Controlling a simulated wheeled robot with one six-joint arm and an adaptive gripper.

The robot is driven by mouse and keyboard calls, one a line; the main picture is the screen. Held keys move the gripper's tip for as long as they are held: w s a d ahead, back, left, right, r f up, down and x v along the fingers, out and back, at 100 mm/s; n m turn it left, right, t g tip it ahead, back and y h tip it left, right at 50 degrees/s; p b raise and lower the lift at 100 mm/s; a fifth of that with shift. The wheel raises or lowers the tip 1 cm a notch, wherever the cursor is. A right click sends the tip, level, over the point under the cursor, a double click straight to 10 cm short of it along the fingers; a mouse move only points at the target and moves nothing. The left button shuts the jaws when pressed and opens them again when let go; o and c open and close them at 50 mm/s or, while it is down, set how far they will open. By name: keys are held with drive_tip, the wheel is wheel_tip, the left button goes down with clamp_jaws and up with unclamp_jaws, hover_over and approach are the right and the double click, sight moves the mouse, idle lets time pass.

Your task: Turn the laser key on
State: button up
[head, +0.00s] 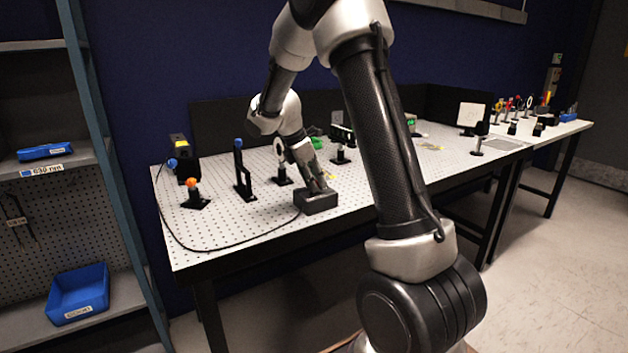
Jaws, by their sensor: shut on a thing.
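A small black box (317,203) sits near the front edge of the perforated optical table (240,232), with a black cable running from it to the left. My gripper (320,188) reaches down from behind and its fingertips are at the top of this box. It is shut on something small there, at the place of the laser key. The key itself is hidden by the fingers, so its turn angle cannot be seen. A black laser-like unit (181,158) with a yellow label stands at the table's back left.
An orange-topped post (193,193), a tall blue-knobbed mount (241,170) and a ring mount (282,165) stand left of my gripper. A white screen (470,115) stands farther right. Shelves with a blue bin (79,291) are at left. The table's front left surface is mostly clear.

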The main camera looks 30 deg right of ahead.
drive_tip(key=m, duration=0.2)
drive_tip(key=m+g, duration=0.1)
drive_tip(key=m, duration=0.1)
drive_tip(key=shift+w+g+y, duration=0.15)
drive_tip(key=shift+g+y, duration=0.15)
drive_tip(key=m+g, duration=0.1)
drive_tip(key=m, duration=0.3)
drive_tip(key=shift+w+d+y, duration=0.1)
drive_tip(key=shift+y, duration=0.3)
drive_tip(key=m+g+y, duration=0.1)
drive_tip(key=m, duration=0.3)
drive_tip(key=shift+d+m, duration=0.1)
drive_tip(key=shift+m, duration=0.2)
drive_tip(key=shift+r+m+y, duration=0.1)
drive_tip(key=shift+m+y, duration=0.8)
drive_tip(key=shift+m, duration=0.9)
drive_tip(key=shift+c, duration=0.2)
drive_tip(key=o, duration=1)
drive_tip(key=shift+o, duration=0.2)
drive_tip(key=v, duration=1.2)
drive_tip(key=shift+w, duration=0.25)
